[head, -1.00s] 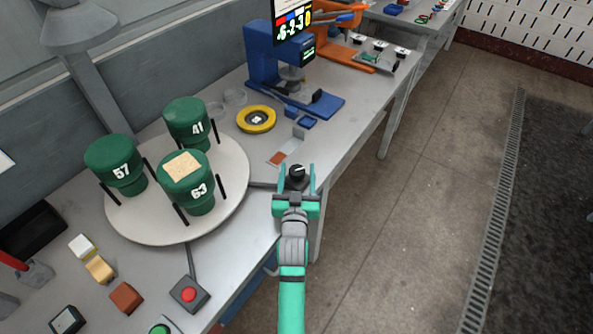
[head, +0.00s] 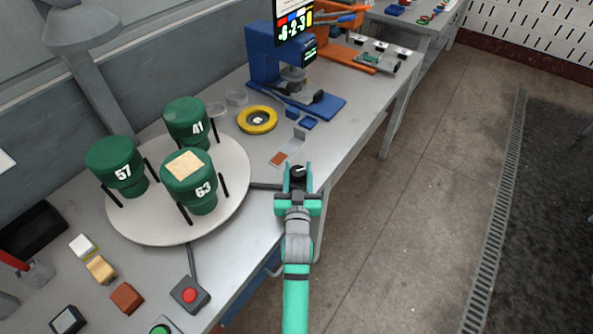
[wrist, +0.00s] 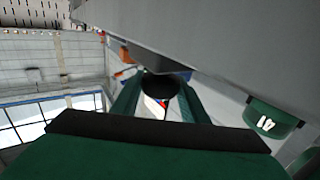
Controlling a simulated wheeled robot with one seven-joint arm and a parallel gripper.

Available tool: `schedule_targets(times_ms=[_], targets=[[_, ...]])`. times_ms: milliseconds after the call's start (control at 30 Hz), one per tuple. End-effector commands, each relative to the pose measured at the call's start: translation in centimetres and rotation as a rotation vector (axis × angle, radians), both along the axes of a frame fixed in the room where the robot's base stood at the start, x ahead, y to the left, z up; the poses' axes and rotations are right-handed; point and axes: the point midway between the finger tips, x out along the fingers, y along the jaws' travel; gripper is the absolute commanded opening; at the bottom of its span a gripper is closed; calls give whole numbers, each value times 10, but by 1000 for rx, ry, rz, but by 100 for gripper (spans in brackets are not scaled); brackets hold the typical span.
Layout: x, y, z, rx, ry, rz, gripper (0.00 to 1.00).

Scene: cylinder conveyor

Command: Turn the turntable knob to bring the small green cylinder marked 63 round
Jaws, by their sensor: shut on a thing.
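The round turntable (head: 150,232) carries three green cylinders. The cylinder marked 63 (head: 190,190) stands at the front right of it with a tan patch on top. The cylinder marked 57 (head: 115,165) is at the left, and the one marked 41 (head: 186,122) is at the back; its label also shows in the wrist view (wrist: 272,118). The black knob (head: 298,171) sits at the table edge, right of the turntable. My gripper (head: 298,178) is shut on the knob, its teal fingers on either side. In the wrist view the dark knob (wrist: 160,88) lies between the fingers.
A red button box (head: 190,294) and several small blocks, such as a brown one (head: 126,298), lie in front of the turntable. A yellow ring (head: 257,119) and a blue machine (head: 275,60) stand behind. Open floor (head: 420,220) lies to the right.

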Motion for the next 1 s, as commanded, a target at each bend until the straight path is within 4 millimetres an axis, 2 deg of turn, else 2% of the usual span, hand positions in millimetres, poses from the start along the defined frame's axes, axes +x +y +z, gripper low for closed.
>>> schedule_targets(times_ms=[667, 700, 733, 767, 1000], targets=[[-1, -1, -2, -1, 3, 51, 18], [-1, -1, -2, -1, 3, 50, 47], [-1, -1, -2, -1, 3, 50, 54], [-1, -1, -2, -1, 2, 50, 58], [-1, -2, -1, -1, 0, 50, 58]])
